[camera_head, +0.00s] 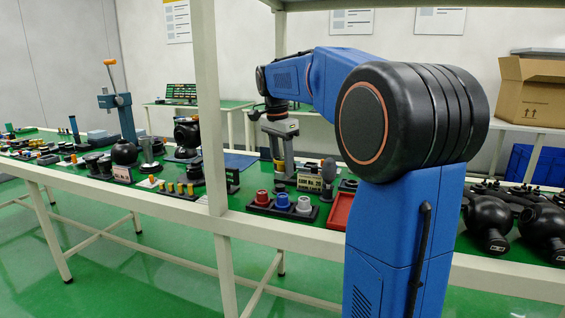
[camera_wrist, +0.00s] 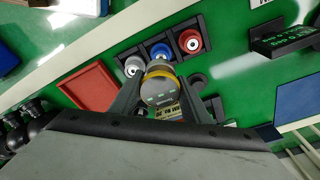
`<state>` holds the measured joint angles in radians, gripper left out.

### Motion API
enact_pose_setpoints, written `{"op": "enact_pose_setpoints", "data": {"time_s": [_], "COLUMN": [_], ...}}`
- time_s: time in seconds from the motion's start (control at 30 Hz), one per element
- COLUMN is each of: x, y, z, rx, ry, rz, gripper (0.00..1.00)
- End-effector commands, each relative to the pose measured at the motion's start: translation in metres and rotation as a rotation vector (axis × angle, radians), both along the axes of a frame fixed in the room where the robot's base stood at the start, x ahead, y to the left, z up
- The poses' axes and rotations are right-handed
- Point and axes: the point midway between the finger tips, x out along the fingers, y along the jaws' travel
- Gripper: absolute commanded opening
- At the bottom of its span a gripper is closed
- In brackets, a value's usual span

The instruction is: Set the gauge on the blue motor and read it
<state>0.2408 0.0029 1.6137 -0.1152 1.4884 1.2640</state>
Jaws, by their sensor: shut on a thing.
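My gripper (camera_head: 280,150) points down over the green bench. In the wrist view its two fingers (camera_wrist: 160,108) are shut on the gauge (camera_wrist: 156,92), a round grey body with a yellow band and a small display with green marks. The blue motor (camera_head: 282,200) stands in a black holder between a red motor (camera_head: 262,197) and a grey one (camera_head: 304,205). In the wrist view the blue motor (camera_wrist: 160,50) shows just beyond the gauge, partly covered by it. In the head view the gripper is behind the motor row, apart from it.
A red tray (camera_head: 341,211) lies right of the holder. A label plate (camera_head: 310,183) and a dark upright rounded object (camera_head: 328,170) stand close to the gripper. A white post (camera_head: 207,100) rises at the bench's front edge. Black rounded parts (camera_head: 490,215) crowd the right.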

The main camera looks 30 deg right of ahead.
Motion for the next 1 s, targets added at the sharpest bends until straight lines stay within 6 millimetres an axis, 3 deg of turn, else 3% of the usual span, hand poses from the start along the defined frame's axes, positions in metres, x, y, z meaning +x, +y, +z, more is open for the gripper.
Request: {"op": "enact_pose_setpoints", "data": {"time_s": [0.5, 1.0], "x": [0.000, 0.000], "y": [0.000, 0.000], "z": [-0.040, -0.050], "rx": [0.000, 0.000], "ry": [0.000, 0.000], "rz": [0.000, 0.000], "gripper": [0.15, 0.15]}}
